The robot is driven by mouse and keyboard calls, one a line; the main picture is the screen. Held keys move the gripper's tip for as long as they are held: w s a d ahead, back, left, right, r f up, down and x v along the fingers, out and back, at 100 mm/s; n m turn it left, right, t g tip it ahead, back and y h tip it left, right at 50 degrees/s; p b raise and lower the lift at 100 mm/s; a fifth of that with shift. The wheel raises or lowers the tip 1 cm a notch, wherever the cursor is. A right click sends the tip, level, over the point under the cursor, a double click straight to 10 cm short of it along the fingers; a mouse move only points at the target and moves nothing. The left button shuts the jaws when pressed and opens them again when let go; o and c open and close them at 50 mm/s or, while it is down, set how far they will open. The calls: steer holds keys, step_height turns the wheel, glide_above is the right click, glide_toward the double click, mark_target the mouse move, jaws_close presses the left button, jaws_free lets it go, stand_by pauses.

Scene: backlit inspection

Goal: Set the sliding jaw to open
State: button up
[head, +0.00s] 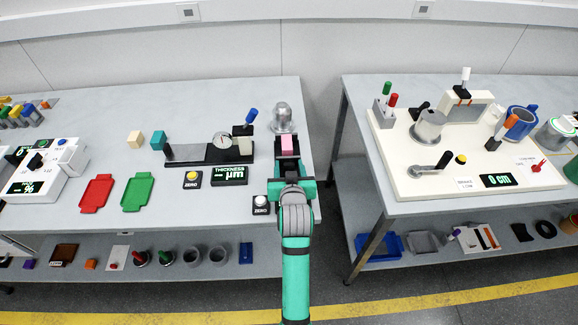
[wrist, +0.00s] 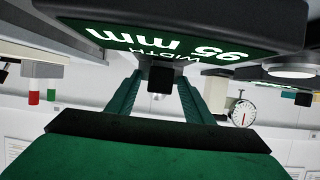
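My gripper (head: 289,172) is at the front right of the left bench, just short of a dark block with a pink piece (head: 287,142) on it. In the wrist view, which is upside down, my green fingers (wrist: 160,88) stand apart. A small black knob (wrist: 160,78) lies between their tips, with gaps on both sides. Behind it is a dark unit with a display (wrist: 150,40) reading WIDTH 95 mm. In the head view my gripper and arm hide this display. The sliding jaw itself cannot be made out clearly.
Left of my gripper are a dial thickness gauge (head: 222,140), a yellow zero button (head: 191,176) and a white zero button (head: 260,201). A silver dome (head: 282,118) stands behind. A gap separates this bench from the right bench with its white board (head: 400,180).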

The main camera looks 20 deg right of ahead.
steer(key=v, duration=1)
steer(key=shift+s+a+r, duration=0.1)
steer(key=shift+s, duration=0.3)
steer(key=shift+s, duration=0.1)
